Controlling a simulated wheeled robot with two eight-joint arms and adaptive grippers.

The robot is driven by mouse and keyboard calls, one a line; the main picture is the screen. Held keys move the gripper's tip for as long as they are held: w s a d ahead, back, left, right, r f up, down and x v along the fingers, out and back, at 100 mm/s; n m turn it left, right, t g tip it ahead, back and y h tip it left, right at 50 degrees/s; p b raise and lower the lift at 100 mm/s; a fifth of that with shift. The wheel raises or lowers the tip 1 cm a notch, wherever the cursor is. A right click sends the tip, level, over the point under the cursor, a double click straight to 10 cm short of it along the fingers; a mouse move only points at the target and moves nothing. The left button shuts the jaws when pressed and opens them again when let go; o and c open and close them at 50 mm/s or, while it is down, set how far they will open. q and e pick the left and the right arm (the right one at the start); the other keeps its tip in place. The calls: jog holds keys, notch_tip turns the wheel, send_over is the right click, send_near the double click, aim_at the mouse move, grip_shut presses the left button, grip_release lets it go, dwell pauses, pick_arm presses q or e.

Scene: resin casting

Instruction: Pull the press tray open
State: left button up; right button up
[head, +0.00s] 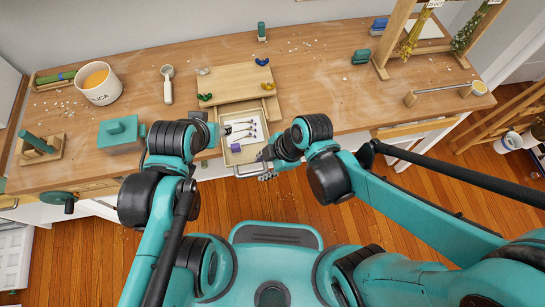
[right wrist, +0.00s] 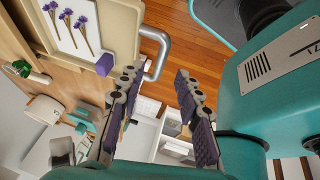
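The press tray (head: 246,156) sticks out from under the wooden press board (head: 234,83), past the table's front edge. It holds a white sheet with several purple flower sprigs and a small purple block. Its metal handle (head: 250,174) is at the front; the handle also shows in the right wrist view (right wrist: 161,50). My right gripper (head: 267,166) is beside the handle. In the right wrist view its two fingers (right wrist: 157,76) are apart, with the handle at the gap near the tips. My left gripper (head: 222,134) is at the tray's left side, mostly hidden by its wrist.
A teal box (head: 119,133) and a white pot (head: 98,84) stand on the left of the table. A scoop (head: 167,85) lies behind my left arm. A wooden rack with dried flowers (head: 415,35) stands at the back right. The floor before the table is clear.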

jog(key=v, duration=0.7)
dwell(0.5)
jog(key=w+d+r+m+t+h, duration=0.1)
jog(key=w+d+m+t+h, duration=0.1)
jog(key=d+m, duration=0.8)
jog(key=w+d+r+m+t+h, duration=0.2)
jog(key=w+d+m+t+h, duration=0.1)
jog(key=d+m, duration=0.7)
jog(key=shift+w+m+t, duration=0.35)
jog(key=shift+m+t, duration=0.45)
jog(key=shift+m, duration=0.1)
